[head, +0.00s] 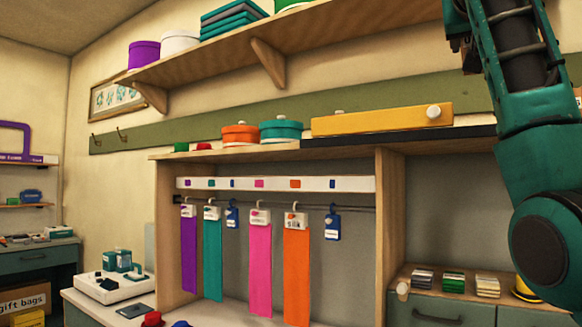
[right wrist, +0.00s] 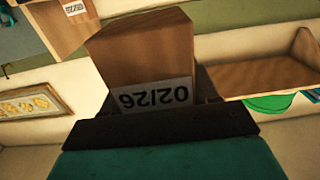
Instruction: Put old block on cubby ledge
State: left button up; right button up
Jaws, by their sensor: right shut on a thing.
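A brown wooden block (right wrist: 140,50) with a white label reading "02/26" upside down fills the middle of the right wrist view. My right gripper (right wrist: 160,122) is shut on it, and the block is held up in the air. In the head view my right arm rises along the right edge and its gripper end is cut off at the top, so the block does not show there. A wooden cubby unit (head: 390,215) stands in the middle of the head view, with a ledge (head: 225,152) along its top. My left gripper is not in view.
An orange pot (head: 240,134), a teal pot (head: 281,131) and a long yellow box (head: 382,119) occupy the top ledge. Coloured strips hang below. A high shelf (head: 330,45) overhangs it. A wooden piece with a label (right wrist: 62,25) shows at the wrist view's top left.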

jog(key=w+a+f+n+y, duration=0.1)
jog(key=w+f, duration=0.3)
jog(key=f, duration=0.6)
jog(key=w+a+f+t+y, duration=0.1)
jog(key=w+f, duration=0.4)
jog(key=f, duration=0.5)
jog(key=w+a+f+n, duration=0.15)
jog(key=w+f, duration=0.25)
jog(key=f, duration=0.5)
jog(key=s+a+f+t+y, duration=0.1)
jog(key=s+a+f, duration=0.1)
jog(key=f, duration=0.8)
jog(key=s+a+f+y, duration=0.1)
jog(key=s+f+y, duration=0.1)
jog(key=f, duration=0.7)
jog(key=s+a+f+n+y, duration=0.2)
jog(key=s+f, duration=0.6)
jog(key=s, duration=0.3)
jog(key=s+a+f+n+y, duration=0.1)
jog(key=s+a+f+y, duration=0.1)
jog(key=s+f, duration=0.7)
jog(key=shift+s+a+f+n+t, duration=0.2)
jog(key=shift+s+a+n+t, duration=0.25)
jog(key=shift+s, duration=0.65)
jog(key=shift+a, duration=0.1)
